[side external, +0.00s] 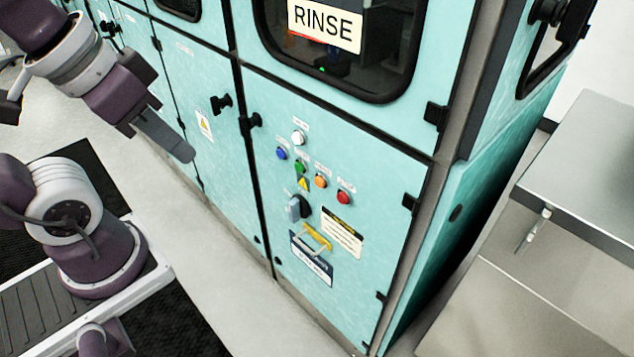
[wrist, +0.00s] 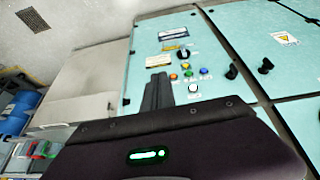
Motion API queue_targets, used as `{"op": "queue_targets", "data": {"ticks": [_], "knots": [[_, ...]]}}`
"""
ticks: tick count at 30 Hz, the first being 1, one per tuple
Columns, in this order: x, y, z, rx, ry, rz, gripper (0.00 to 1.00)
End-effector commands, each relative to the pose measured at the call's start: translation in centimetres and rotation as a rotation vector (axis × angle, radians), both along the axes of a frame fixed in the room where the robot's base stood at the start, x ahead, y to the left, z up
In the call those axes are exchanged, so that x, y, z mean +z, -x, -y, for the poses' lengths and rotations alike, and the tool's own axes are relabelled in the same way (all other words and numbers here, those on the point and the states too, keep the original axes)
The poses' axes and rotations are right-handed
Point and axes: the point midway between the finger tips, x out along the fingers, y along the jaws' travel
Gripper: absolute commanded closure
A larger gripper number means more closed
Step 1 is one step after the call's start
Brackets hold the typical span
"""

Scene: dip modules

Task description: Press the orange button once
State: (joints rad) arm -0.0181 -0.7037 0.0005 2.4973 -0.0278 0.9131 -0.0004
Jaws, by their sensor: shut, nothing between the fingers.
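The orange button (side external: 320,181) is a small round button on the teal cabinet's control panel, between the green button (side external: 300,166) and the red button (side external: 343,197). In the wrist view the orange button (wrist: 173,76) shows just right of my fingers. My gripper (side external: 188,154) is shut and empty, in front of the cabinet to the left of the panel and apart from it. In the wrist view my gripper (wrist: 158,78) points toward the panel. The red button seems hidden behind my fingers there.
A blue button (side external: 282,153) and a white button (side external: 298,137) sit close by. Below are a black rotary switch (side external: 304,206) and a yellowish handle (side external: 316,240). Door latches (side external: 252,121) stick out left of the panel. A metal table (side external: 590,160) stands at right.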

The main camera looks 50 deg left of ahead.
Motion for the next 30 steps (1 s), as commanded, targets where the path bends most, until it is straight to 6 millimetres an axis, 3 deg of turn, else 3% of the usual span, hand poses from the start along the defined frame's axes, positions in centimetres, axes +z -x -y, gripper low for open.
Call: {"op": "queue_targets", "data": {"ticks": [8,16,23,27,30], "knots": [[-4.9,-1.2,2.9,0.324,0.367,-0.598,1.00],[-8.1,-5.8,4.6,0.760,0.885,-1.146,1.00],[-12.8,-11.6,2.3,1.176,1.393,-1.497,1.00],[-17.7,-14.1,-0.4,1.446,1.717,-1.648,1.00],[-21.5,-14.8,-2.1,1.623,1.917,-1.717,1.00]]}}
